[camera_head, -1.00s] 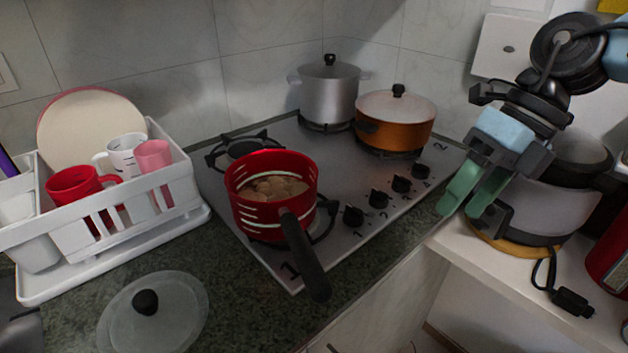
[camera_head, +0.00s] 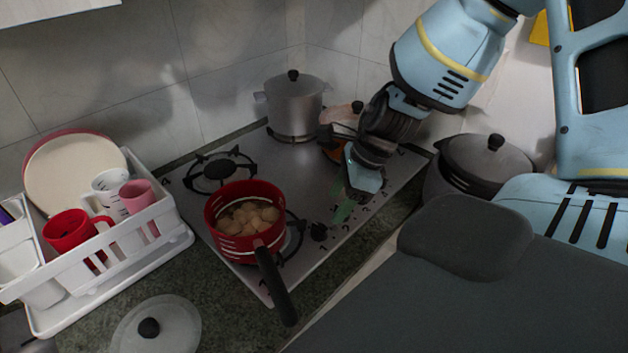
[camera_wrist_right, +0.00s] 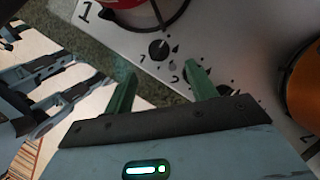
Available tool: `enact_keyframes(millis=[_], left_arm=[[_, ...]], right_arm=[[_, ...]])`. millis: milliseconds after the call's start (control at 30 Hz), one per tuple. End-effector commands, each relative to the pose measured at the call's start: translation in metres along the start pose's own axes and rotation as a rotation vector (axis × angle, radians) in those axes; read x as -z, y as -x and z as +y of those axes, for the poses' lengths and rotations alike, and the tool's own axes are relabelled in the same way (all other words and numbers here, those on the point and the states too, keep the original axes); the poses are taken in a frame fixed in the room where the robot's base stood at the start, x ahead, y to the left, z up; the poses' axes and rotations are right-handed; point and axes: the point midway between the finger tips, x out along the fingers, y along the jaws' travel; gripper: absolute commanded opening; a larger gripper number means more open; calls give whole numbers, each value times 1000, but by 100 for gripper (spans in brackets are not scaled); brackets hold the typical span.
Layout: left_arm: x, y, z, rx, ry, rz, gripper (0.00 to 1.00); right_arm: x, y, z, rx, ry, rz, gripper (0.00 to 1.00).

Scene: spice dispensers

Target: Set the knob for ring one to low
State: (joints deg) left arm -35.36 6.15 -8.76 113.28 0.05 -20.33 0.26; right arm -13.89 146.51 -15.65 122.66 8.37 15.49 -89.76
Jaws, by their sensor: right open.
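The hob's front row of dark knobs runs along its right-hand edge. The knob nearest the red pot (camera_head: 318,231) shows in the head view, and I take it for ring one's knob. It also shows as a round dark knob in the right wrist view (camera_wrist_right: 159,49), just beyond the fingertips. Its exact setting is too small to read. My right gripper (camera_head: 343,207) is over the knob row, empty, with its green fingers apart. In the right wrist view the fingers (camera_wrist_right: 160,77) frame the area beside this knob; the right finger partly covers the neighbouring knob.
The red pot (camera_head: 228,238) stands on the front-left ring, its black handle (camera_head: 274,285) reaching over the front edge. A steel pot (camera_head: 295,108) stands at the back. An orange pot (camera_wrist_right: 303,85) is close to the right finger. A dish rack (camera_head: 150,233) is at left.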

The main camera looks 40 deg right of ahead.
Motion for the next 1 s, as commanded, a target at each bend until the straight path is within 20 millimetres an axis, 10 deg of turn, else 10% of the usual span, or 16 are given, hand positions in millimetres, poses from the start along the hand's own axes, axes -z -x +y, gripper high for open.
enact_keyframes(millis=[600, 1000], left_arm=[[-34, -8, 0, -5, -1, -59, 36], [-32, -9, 0, -6, -1, -55, 36]], right_arm=[[2, -69, 1, -10, -2, 4, 57], [0, -80, 1, -4, 1, 0, 57]])
